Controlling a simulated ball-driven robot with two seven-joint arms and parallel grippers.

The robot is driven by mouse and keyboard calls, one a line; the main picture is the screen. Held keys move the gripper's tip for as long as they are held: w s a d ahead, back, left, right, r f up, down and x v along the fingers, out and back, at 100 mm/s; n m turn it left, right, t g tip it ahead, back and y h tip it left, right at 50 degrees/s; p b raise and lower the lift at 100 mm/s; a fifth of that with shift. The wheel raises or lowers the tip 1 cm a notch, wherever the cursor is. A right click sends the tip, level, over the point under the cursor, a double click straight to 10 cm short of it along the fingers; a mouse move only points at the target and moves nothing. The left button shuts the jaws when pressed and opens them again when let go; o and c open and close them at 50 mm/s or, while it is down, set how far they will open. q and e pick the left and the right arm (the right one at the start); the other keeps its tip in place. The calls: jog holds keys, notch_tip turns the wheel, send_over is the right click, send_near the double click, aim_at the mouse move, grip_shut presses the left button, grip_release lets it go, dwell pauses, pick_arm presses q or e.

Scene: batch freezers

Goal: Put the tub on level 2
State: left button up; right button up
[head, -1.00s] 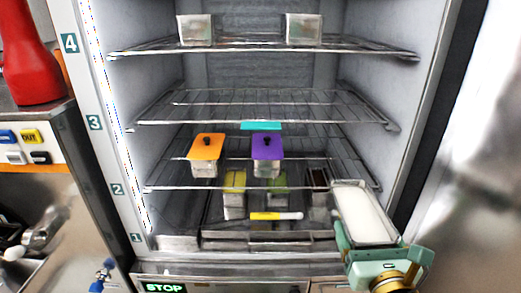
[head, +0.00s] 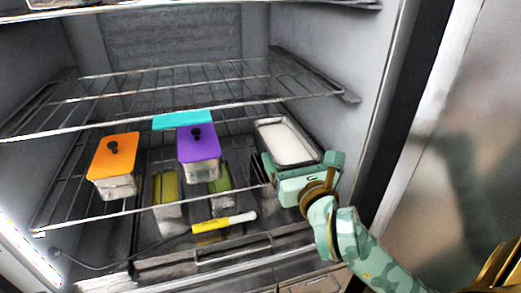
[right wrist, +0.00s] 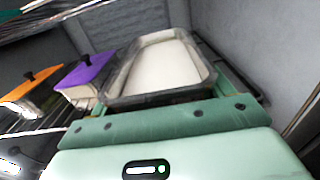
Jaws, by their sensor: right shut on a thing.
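The tub (head: 288,140) is an open metal pan filled with something white. My right gripper (head: 300,163) is shut on its near end. In the head view the tub is inside the freezer at the right, by the level 2 wire shelf (head: 110,214) and right of the purple-lidded tub (head: 199,146). In the right wrist view the tub (right wrist: 165,68) looks about level, between the green fingers. I cannot tell whether its bottom touches the shelf.
An orange-lidded tub (head: 112,158) stands left of the purple one, with a cyan lid (head: 184,120) behind. The level 3 shelf (head: 150,117) is above. Several containers and a yellow-and-white marker (head: 225,222) are lower down. The freezer's right wall (head: 345,60) is close to the tub.

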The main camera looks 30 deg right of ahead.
aim_at(270, 139)
jog(key=x, duration=0.1)
jog(key=b+x, duration=0.1)
jog(key=x, duration=0.1)
jog(key=b+x, duration=0.1)
jog(key=shift+w+d+f, duration=0.15)
jog(key=shift+w+f, duration=0.2)
jog(key=x, duration=0.8)
jog(key=shift+w+r, duration=0.4)
jog(key=shift+w+d+f, duration=0.1)
jog(key=shift+w+f, duration=0.05)
jog(key=shift+w, duration=0.05)
pick_arm(q)
jog(key=shift+w+d+f, duration=0.1)
jog(key=shift+w+f, duration=0.05)
jog(key=shift+f, duration=0.9)
jog(key=shift+w+d+f, duration=0.1)
jog(key=shift+f, duration=0.9)
pick_arm(e)
jog(key=shift+f, duration=1.65)
jog(key=shift+s+f, duration=0.1)
jog(key=o, duration=1.4)
jog(key=shift+f, duration=0.1)
pick_arm(q)
jog(key=shift+r, duration=0.1)
pick_arm(e)
jog(key=v, duration=1.2)
jog(key=shift+s, duration=0.1)
